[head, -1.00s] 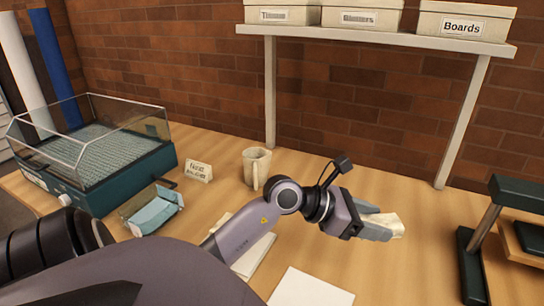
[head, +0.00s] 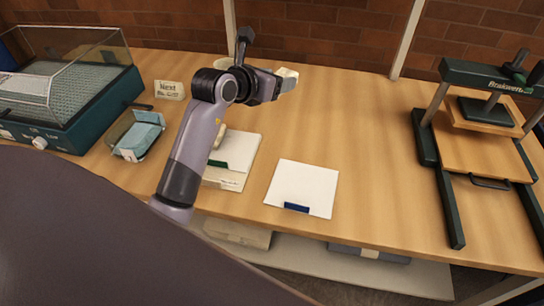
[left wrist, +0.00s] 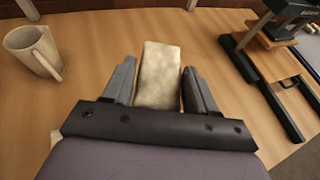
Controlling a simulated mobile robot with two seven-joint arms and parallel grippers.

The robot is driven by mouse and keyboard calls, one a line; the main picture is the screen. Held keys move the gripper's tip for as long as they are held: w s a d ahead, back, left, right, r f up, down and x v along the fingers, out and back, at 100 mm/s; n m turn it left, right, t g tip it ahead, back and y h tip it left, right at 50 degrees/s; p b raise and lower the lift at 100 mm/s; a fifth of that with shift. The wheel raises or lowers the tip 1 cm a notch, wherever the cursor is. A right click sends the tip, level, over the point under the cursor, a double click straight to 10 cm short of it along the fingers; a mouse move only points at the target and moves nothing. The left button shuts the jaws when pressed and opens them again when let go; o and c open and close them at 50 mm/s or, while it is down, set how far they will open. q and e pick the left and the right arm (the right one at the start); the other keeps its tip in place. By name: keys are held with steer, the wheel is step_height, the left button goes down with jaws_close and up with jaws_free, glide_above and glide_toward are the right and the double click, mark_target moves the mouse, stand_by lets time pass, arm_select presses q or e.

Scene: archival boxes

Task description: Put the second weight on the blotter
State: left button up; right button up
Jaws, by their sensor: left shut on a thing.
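My left gripper (head: 279,82) is shut on a cream, block-like weight (head: 288,78), held above the back part of the table. In the left wrist view the weight (left wrist: 160,75) sticks out between the two grey fingers (left wrist: 160,92). A flat white stack (head: 239,172) with a green tab lies left of centre, partly hidden by my left arm. A pale object (head: 217,138) on it may be another weight. A white square sheet (head: 302,184) with a blue tab lies to its right, with nothing on top. I cannot tell which is the blotter. My right gripper is not in view.
A green press (head: 485,150) stands at the right. A clear-lidded machine (head: 70,90), a tray with blue cloth (head: 137,136) and a label card (head: 169,90) are at the left. A mug (left wrist: 32,50) stands behind my gripper.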

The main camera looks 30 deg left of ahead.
mark_target(274, 151)
arm_select(q)
steer(key=shift+a+f, duration=0.1)
steer(key=shift+f, duration=0.2)
step_height(274, 151, down, 19)
steer(key=shift+f+b, duration=0.1)
steer(key=shift+b, duration=0.45)
steer(key=o, duration=1)
steer(key=shift+f, duration=0.2)
steer(key=shift+c, duration=0.2)
steer(key=o, duration=0.4)
